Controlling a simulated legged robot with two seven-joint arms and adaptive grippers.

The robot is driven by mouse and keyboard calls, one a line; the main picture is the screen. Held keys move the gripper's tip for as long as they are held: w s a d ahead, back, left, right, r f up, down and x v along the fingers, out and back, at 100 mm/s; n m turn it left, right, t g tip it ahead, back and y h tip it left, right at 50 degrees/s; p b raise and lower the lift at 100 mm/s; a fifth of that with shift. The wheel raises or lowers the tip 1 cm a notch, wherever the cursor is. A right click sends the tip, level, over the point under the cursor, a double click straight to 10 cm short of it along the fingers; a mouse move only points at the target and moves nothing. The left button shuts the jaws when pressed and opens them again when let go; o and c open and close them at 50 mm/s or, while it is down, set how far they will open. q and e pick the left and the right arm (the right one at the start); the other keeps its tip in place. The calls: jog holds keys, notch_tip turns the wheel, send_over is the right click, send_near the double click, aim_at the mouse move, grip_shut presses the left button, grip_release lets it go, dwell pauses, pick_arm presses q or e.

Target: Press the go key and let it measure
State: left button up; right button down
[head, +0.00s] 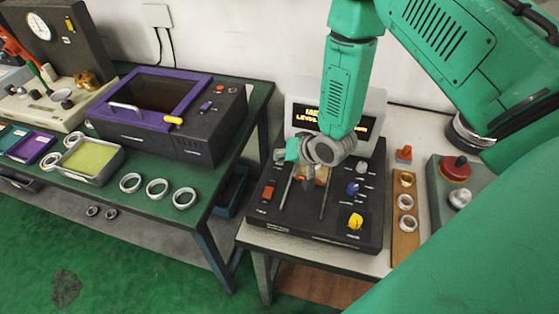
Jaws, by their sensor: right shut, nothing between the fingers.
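A black measuring device (292,228) stands on the light table at the right. On its top are a red-orange key (268,193) at the left, a blue knob (352,188), a yellow knob (355,221) and a pale knob. Which control is the go key I cannot read. A display (370,124) with yellow text stands behind, partly hidden by my arm. My right gripper (309,184) is shut and empty, pointing down over the middle of the device, right of the red-orange key. Contact with the device cannot be made out. My left gripper is not in view.
A wooden strip (405,241) holding rings and a grey box with a red button (456,168) stand right of the device. The green table (226,147) at left carries a purple-lidded black box (183,142), a tray (68,173) and loose rings. A gap separates the tables.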

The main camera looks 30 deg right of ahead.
jog(key=shift+r+p, duration=0.55)
jog(key=shift+r, duration=0.2)
notch_tip(320, 180, up, 5)
jog(key=p, duration=0.4)
dwell(0.6)
